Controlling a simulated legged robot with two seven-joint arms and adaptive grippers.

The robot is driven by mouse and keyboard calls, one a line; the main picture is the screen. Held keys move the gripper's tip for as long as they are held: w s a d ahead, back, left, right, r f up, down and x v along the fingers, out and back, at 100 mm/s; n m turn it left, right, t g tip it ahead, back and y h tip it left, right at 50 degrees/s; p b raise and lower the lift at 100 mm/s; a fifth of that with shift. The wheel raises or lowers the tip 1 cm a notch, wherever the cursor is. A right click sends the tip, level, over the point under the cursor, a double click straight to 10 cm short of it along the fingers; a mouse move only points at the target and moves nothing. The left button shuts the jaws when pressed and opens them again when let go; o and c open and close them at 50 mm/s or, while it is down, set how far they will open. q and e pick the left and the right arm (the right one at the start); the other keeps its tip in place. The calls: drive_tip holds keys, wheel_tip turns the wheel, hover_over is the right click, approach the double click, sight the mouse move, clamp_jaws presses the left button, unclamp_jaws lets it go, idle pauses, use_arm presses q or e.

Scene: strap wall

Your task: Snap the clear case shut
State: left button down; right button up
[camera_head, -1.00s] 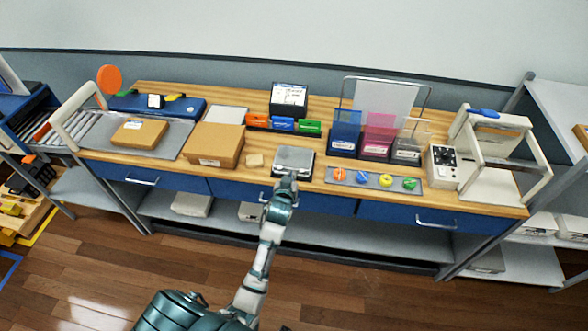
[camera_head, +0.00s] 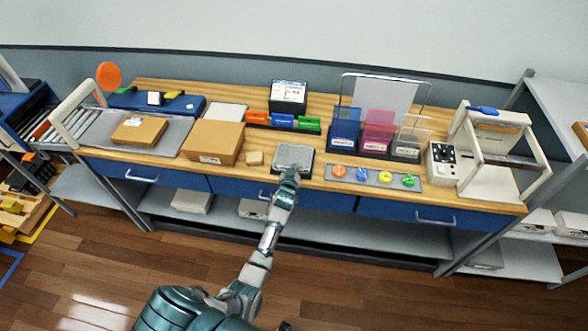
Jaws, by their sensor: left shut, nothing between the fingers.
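A small, flat, grey, partly see-through case (camera_head: 293,156) lies near the front edge of the wooden bench, at the middle. Its top looks flat, but it is too small to tell whether the lid is fully closed. My left gripper (camera_head: 290,173) is at the front edge of the case, over its near side. It is shut with nothing held, and hides part of that edge. I cannot tell whether it touches the case. My right gripper is not in view.
A grey strip with several coloured knobs (camera_head: 374,176) lies close on the right. Coloured blocks (camera_head: 283,122) stand behind. Blue drawers (camera_head: 240,187) are below.

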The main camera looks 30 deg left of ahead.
use_arm(q)
drive_tip(key=shift+s+f, duration=0.25)
drive_tip(key=shift+f, duration=0.95)
drive_tip(key=shift+s+d, duration=0.1)
